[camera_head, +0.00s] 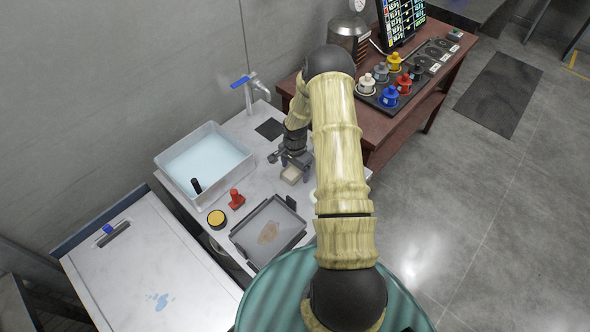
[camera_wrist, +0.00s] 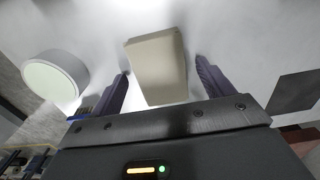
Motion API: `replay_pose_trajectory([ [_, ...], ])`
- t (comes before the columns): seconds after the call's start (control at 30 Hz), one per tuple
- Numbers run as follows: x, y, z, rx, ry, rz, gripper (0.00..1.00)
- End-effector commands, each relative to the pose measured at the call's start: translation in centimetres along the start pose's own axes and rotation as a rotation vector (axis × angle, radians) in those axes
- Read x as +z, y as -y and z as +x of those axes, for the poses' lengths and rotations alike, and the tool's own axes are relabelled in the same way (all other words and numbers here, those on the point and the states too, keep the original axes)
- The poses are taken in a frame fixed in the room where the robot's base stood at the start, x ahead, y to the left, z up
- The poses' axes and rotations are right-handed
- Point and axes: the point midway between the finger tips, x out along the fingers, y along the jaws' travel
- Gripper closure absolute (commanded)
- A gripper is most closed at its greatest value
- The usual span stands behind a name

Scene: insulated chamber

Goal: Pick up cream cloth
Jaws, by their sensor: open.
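The cream cloth (camera_head: 291,175) lies on the grey-white worktop, a small folded block just below my gripper in the head view. In the wrist view the cream cloth (camera_wrist: 158,66) is between the two dark fingers, with a gap on each side. My gripper (camera_head: 294,171) points down over it. In the wrist view my gripper (camera_wrist: 160,85) is open, its fingers on either side of the cloth. I cannot tell how far the fingertips are above the worktop.
A white basin of pale blue liquid (camera_head: 158,160) stands to the left. A red stamp-like object (camera_head: 236,199), a yellow-topped round pot (camera_head: 216,218) and a grey tray (camera_head: 246,237) are nearby. A white round container (camera_wrist: 54,77) stands close to the fingers. A dark square (camera_head: 270,129) lies behind.

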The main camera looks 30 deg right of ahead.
Motion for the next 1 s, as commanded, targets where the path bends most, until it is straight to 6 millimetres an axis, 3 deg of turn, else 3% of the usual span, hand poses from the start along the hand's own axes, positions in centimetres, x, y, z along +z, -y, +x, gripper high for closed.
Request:
replay_pose_trajectory([
  [0.53,0.00,0.01,0.14,0.000,0.000,0.000,0.20],
  [0.8,0.00,0.01,0.13,0.000,0.000,0.000,0.68],
  [1.0,-0.01,0.01,0.11,0.000,0.000,0.000,0.68],
])
